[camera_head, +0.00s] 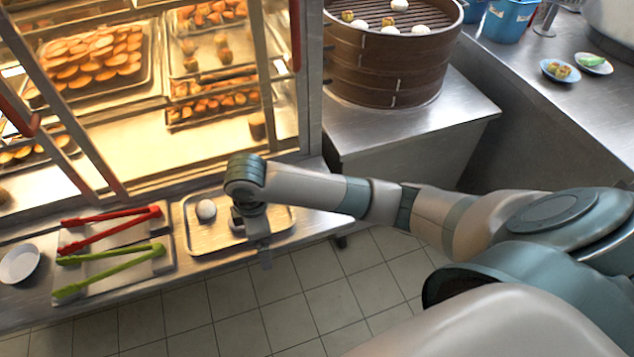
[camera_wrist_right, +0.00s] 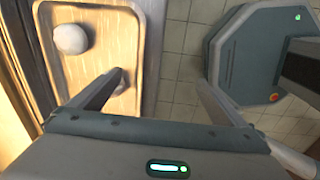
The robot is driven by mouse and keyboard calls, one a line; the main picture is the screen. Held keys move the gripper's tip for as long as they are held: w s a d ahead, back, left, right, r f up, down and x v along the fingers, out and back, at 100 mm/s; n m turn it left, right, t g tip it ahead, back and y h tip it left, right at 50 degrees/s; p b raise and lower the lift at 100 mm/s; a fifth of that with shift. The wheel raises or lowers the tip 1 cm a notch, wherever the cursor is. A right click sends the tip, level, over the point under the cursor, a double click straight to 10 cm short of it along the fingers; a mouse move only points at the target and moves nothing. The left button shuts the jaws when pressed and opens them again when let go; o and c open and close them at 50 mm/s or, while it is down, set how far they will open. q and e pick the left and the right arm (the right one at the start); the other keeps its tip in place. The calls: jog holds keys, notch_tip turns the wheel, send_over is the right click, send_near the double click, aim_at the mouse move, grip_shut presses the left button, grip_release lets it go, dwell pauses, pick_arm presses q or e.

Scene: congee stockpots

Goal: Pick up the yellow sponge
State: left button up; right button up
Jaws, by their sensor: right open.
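A white round bun (camera_head: 206,210) lies on the tray, left of the gripper. My left gripper is not in view.
A lit pastry cabinet (camera_head: 200,150) stands behind. A bamboo steamer (camera_head: 390,65) stands on a steel counter (camera_head: 420,130). Tiled floor is open in front.

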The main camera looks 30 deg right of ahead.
jog(key=shift+w+d+r+n+g+h, duration=0.35)
jog(key=shift+w+d+r+h, duration=0.8)
jog(key=shift+w+d+r, duration=2.1)
jog(key=shift+w+d+r+n+g+h, duration=0.35)
jog(key=shift+w+d+r+h, duration=1.05)
jog(key=shift+d+r, duration=2.1)
jog(key=shift+y, duration=0.25)
jog(key=x, duration=0.4)
jog(key=b+x, duration=0.1)
jog(key=x, duration=0.8)
jog(key=shift+w+d, duration=0.25)
jog(key=shift+d, duration=0.05)
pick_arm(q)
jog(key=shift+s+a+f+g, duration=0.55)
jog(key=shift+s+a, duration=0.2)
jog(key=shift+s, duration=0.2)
pick_arm(e)
jog(key=shift+d+f, duration=0.2)
jog(key=shift+f, duration=0.3)
